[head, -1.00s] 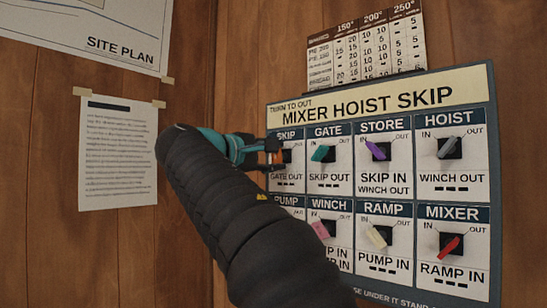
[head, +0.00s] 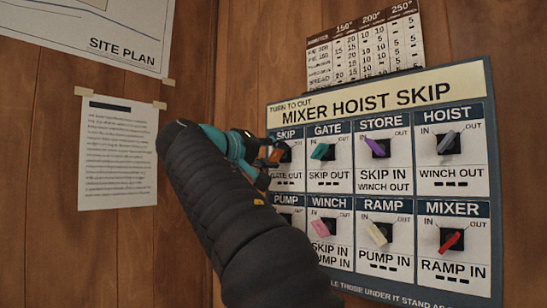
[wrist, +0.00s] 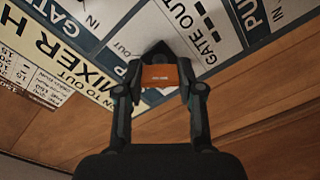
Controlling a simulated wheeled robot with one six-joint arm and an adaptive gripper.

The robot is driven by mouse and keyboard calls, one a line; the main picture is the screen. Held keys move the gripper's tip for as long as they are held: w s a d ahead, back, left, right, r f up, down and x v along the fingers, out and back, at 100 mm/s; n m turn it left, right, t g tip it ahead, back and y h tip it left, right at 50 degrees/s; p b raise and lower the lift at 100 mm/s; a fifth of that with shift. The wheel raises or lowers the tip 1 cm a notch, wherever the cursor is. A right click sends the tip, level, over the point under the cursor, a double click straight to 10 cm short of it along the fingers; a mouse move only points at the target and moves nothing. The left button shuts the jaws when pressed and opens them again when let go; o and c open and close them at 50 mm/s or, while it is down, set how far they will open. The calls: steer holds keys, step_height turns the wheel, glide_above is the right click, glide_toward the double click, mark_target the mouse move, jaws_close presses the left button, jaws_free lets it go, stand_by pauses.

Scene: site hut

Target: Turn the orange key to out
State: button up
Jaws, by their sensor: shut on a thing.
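The orange key (head: 276,155) is on the SKIP switch, at the top left of the panel. My gripper (head: 271,154) reaches it from the left in the head view and is shut on it. In the wrist view the orange key (wrist: 160,76) sits between the two fingers of my gripper (wrist: 161,84), with the dark switch body behind it. My gripper hides much of the SKIP cell, so I cannot tell clearly whether the key points to IN or OUT.
The panel (head: 376,85) has several other keys: teal GATE (head: 322,151), purple STORE (head: 376,147), grey HOIST (head: 447,142), pink WINCH (head: 320,228), cream RAMP (head: 376,234) and red MIXER (head: 452,242). My arm covers part of PUMP. A notice (head: 118,150) hangs on the left wall.

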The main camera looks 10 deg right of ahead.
steer(key=shift+m, duration=0.3)
stand_by(0.4)
steer(key=o, duration=1.1)
steer(key=shift+o, duration=0.2)
steer(key=v, duration=1.2)
